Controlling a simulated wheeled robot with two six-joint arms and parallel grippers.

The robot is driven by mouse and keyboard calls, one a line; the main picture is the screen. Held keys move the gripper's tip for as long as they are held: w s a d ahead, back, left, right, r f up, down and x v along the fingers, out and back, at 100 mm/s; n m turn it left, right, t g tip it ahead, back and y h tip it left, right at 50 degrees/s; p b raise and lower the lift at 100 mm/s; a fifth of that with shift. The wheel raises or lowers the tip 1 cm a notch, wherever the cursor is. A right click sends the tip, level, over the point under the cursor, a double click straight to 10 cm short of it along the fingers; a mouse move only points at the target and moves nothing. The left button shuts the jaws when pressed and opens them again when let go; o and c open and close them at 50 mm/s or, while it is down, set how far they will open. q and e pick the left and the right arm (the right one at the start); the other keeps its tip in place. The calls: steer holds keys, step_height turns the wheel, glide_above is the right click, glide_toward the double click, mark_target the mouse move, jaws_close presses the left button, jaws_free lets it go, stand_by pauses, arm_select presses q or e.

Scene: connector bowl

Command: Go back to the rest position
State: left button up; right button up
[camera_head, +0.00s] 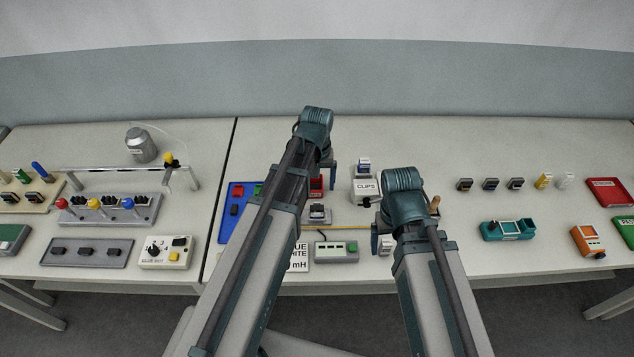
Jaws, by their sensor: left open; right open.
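My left arm reaches in from the lower left, over the middle of the bench. Its gripper (331,172) is mostly hidden behind its wrist, is open, and hangs above the bench between the blue tray and the CLIPS box (367,187). My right arm reaches up from the bottom, right of centre. Its gripper (379,238) is open, partly hidden by its own wrist, and hangs low over the bench right of the grey-green box. I see nothing held in either gripper, though the wrists hide part of the view between the fingers.
A blue tray (234,208) is partly behind my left arm. A grey-green box (337,252) stands near the front edge. A teal fixture (507,230), an orange device (587,241) and a red tray (608,192) are right. Grey fixtures (91,252) and a metal jar (140,146) are left.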

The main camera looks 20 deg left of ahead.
mark_target(317, 207)
arm_select(q)
step_height(317, 207, up, 4)
steer(key=p, duration=0.2)
steer(key=shift+p, duration=0.4)
arm_select(e)
step_height(317, 207, up, 4)
arm_select(q)
steer(key=shift+f, duration=0.25)
arm_select(e)
steer(key=shift+f, duration=0.25)
arm_select(q)
step_height(317, 207, down, 13)
steer(key=b, duration=1.3)
arm_select(e)
step_height(317, 207, down, 13)
steer(key=shift+r, duration=0.1)
arm_select(q)
steer(key=shift+r, duration=0.3)
arm_select(e)
steer(key=shift+r, duration=0.2)
